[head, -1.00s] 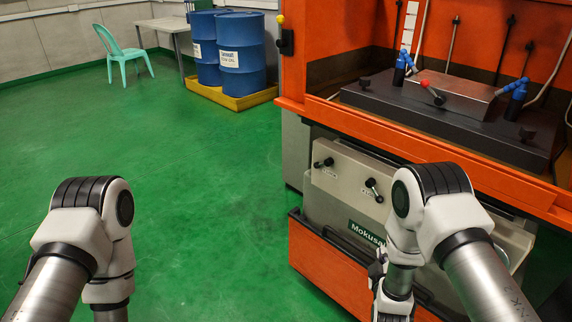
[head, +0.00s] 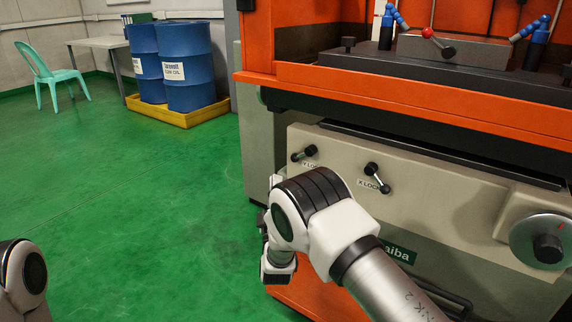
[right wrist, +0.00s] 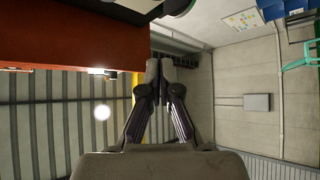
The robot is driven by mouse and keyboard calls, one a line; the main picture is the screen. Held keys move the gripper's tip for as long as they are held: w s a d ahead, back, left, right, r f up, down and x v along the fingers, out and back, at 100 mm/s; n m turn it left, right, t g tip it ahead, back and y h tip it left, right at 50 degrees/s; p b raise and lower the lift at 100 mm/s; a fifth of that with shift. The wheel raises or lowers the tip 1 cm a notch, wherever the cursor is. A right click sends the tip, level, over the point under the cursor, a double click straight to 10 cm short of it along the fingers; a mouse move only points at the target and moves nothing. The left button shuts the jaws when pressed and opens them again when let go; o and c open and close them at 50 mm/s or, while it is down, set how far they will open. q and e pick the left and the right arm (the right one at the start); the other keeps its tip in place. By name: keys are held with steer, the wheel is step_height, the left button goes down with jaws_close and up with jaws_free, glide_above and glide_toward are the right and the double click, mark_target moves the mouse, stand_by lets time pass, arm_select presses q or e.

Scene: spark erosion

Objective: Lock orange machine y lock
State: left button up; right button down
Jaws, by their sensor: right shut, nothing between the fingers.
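The orange machine (head: 420,98) fills the right of the head view. On its beige front panel, the Y lock (head: 304,153) is a small lever with black knobs, at the panel's left end. The similar X lock (head: 377,178) is to its right. My right gripper (head: 262,222) is mostly hidden behind my right arm, below and left of the Y lock and apart from it. In the right wrist view its fingers (right wrist: 159,72) are together and empty. Neither lock can be made out there. My left gripper is out of view; only part of my left arm shows.
A round handwheel (head: 547,243) sticks out at the panel's right. Blue barrels (head: 187,66) stand on a yellow tray (head: 190,118) at the back left, near a table (head: 103,42) and a green chair (head: 50,75). The green floor left of the machine is clear.

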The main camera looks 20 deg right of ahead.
mark_target(303, 154)
steer(key=shift+r, duration=0.1)
steer(key=w+d+r+b, duration=0.2)
steer(key=w+d+b, duration=0.1)
steer(key=w+d, duration=0.2)
steer(key=shift+w+d+r+b, duration=0.2)
steer(key=shift+w+b, duration=0.15)
steer(key=shift+w, duration=0.8)
steer(key=shift+s+f+n+p, duration=0.1)
steer(key=shift+n+p, duration=0.3)
steer(key=shift+p, duration=0.05)
